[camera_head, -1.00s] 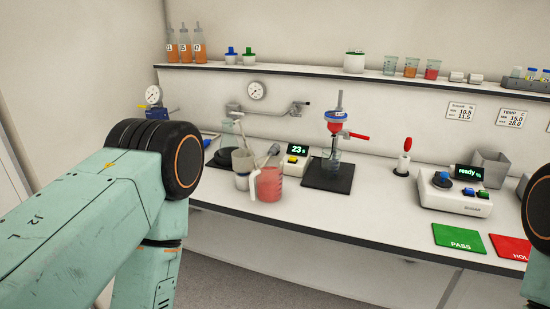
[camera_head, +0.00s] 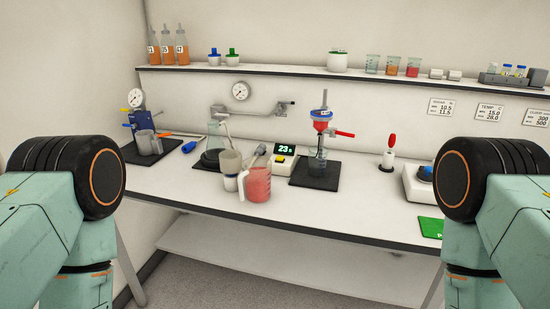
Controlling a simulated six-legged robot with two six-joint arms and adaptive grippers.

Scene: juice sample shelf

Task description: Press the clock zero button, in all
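The clock (camera_head: 285,150) is a small white box on the bench with a dark display reading about 23 in green. Its yellow button (camera_head: 281,158) is on the front below the display. The clock stands between the pink jug and the black stand base. Both my arms show at the left and right edges, only their upper parts. Neither gripper is in view, and no part of my arms touches the clock.
A pink jug (camera_head: 256,184) and a grey beaker (camera_head: 230,162) stand just left of the clock. The bench front (camera_head: 330,206) is clear.

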